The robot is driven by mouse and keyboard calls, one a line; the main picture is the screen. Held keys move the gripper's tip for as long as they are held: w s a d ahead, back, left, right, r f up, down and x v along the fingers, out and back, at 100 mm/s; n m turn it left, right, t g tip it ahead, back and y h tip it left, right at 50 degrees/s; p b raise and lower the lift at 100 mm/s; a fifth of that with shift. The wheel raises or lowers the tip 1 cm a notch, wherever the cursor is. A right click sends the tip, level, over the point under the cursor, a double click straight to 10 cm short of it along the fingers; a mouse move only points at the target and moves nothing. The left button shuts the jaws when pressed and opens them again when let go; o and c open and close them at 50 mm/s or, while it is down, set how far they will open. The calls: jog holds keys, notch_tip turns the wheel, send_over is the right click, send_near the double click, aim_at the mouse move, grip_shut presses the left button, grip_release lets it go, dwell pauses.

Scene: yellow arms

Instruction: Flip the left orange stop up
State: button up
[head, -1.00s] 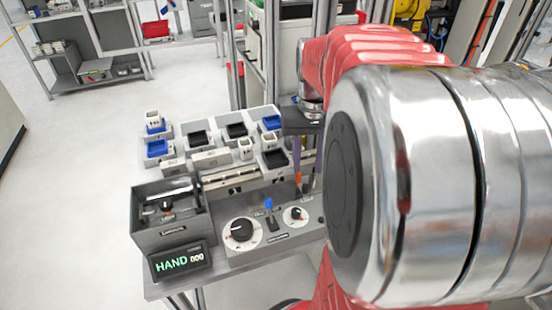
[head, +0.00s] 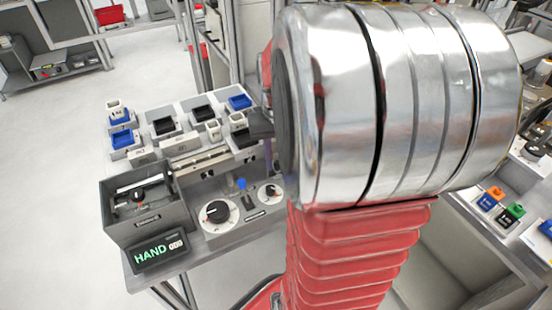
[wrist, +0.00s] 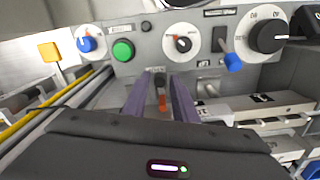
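In the wrist view my gripper (wrist: 163,80) points at a grey control panel (wrist: 142,62). Its two purple fingers are apart, one on each side of a small lever (wrist: 161,97) with an orange-red part. I see gaps between the lever and the fingers. Which way the lever is flipped is hard to tell. An orange square piece (wrist: 50,51) stands farther left in the wrist view; I cannot tell whether it is the left orange stop. In the head view my arm hides most of the gripper; only a bit of purple finger (head: 268,155) shows.
The panel carries a green button (wrist: 122,50), a blue knob (wrist: 88,42), a black dial (wrist: 268,36), a blue-tipped lever (wrist: 233,62) and a metal toggle (wrist: 207,88). A display reading HAND (head: 158,251) stands at the bench's front left. Small trays stand behind the panel.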

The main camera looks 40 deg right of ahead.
grip_shut()
dwell(0.3)
jog(key=shift+w+r, duration=0.1)
jog(key=shift+r, duration=1.25)
jog(key=shift+o, duration=1)
grip_release()
notch_tip(320, 180, up, 14)
jog(key=shift+f, duration=0.15)
